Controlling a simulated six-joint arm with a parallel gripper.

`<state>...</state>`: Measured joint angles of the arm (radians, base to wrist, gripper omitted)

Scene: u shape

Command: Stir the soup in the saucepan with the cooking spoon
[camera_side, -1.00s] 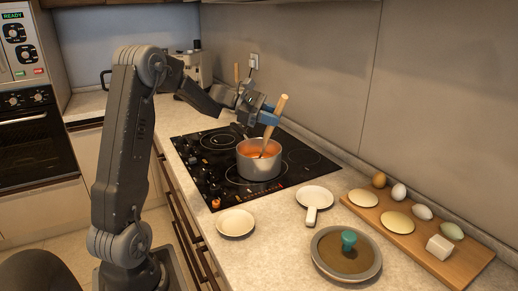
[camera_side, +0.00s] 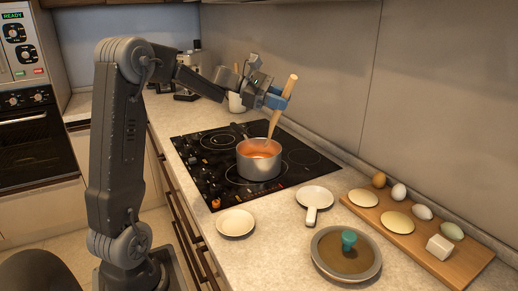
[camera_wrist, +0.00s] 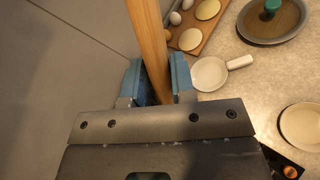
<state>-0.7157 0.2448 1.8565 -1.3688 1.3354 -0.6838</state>
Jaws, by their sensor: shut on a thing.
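The steel saucepan (camera_side: 259,168) with orange soup (camera_side: 260,148) stands on the black cooktop. My gripper (camera_side: 276,101) is above and slightly right of the pan, its blue fingers shut on the wooden cooking spoon (camera_side: 289,88). The spoon is tilted, handle top up to the right and lower end down towards the soup. That end appears at the pan's opening; I cannot tell whether it touches the soup. In the wrist view the spoon handle (camera_wrist: 147,35) runs between the two blue fingers (camera_wrist: 156,85). The saucepan is not visible there.
The cooktop (camera_side: 200,170) has free room around the pan. In front are a small plate (camera_side: 235,223), a white spoon rest (camera_side: 313,196), a lid (camera_side: 346,255) and a wooden board (camera_side: 398,210) with eggs. A wall rises at the right.

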